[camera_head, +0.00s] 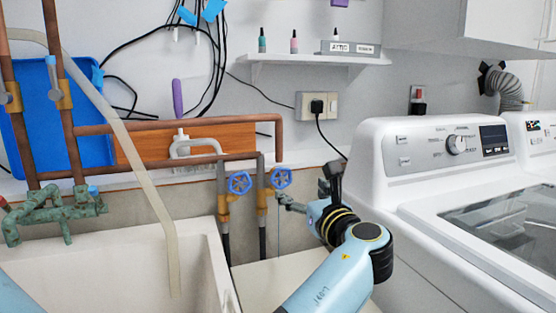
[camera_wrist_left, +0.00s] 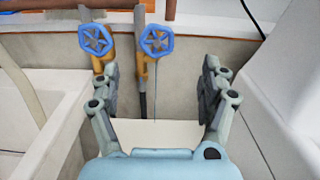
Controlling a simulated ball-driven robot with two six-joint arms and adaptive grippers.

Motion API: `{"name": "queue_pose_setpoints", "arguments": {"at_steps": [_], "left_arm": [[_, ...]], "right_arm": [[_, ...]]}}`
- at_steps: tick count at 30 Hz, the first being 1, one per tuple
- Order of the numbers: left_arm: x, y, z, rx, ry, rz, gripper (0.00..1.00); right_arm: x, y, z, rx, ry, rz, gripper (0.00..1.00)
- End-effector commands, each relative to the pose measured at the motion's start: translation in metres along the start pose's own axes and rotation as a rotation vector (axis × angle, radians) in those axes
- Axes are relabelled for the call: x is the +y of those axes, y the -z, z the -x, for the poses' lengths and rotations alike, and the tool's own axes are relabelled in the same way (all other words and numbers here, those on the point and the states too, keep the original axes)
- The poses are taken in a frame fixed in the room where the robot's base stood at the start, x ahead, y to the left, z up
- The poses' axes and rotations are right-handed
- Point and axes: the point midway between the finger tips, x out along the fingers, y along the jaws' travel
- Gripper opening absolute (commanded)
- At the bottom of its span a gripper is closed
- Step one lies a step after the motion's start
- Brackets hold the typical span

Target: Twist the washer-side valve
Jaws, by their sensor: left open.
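The washer-side valve (camera_head: 282,178) is the right one of two blue wheel handles on copper pipes, nearest the washing machine. It also shows in the left wrist view (camera_wrist_left: 156,41), above the gap between my fingers. The other blue valve (camera_head: 239,183) is to its left and also shows in the wrist view (camera_wrist_left: 95,40). My left gripper (camera_head: 306,195) is open and empty, a little below and to the right of the washer-side valve in the head view. In the wrist view my left gripper (camera_wrist_left: 160,80) has its fingers wide apart, and neither touches a valve. My right gripper is not in view.
A white washing machine (camera_head: 375,150) stands close on the right. A pale sink (camera_head: 190,250) is at lower left, with green corroded pipework (camera_head: 55,212) above it. A beige hose (camera_head: 135,165) hangs into the sink. A black cable (camera_head: 330,148) runs from the wall socket.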

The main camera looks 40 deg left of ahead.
Motion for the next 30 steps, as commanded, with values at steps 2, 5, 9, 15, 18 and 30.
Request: {"name": "queue_pose_setpoints", "arguments": {"at_steps": [2, 5, 9, 15, 18, 30], "left_arm": [[0.001, 0.001, -0.003, -0.001, 0.002, -0.013, 0.79], [0.001, 0.003, -0.017, -0.004, 0.002, -0.014, 0.79], [0.001, 0.004, -0.045, -0.005, 0.001, -0.013, 0.79], [0.001, 0.004, -0.083, -0.003, 0.001, -0.011, 0.79], [0.000, 0.004, -0.095, -0.002, 0.001, -0.011, 0.79], [0.000, 0.002, -0.106, 0.001, 0.002, -0.010, 0.79]], "right_arm": [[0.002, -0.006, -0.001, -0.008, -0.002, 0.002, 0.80], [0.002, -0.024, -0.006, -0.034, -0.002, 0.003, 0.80], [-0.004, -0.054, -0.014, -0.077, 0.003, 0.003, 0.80], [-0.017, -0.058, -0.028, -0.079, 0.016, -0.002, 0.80], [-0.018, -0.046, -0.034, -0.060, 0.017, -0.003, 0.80], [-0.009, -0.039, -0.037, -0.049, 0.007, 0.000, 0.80]]}}
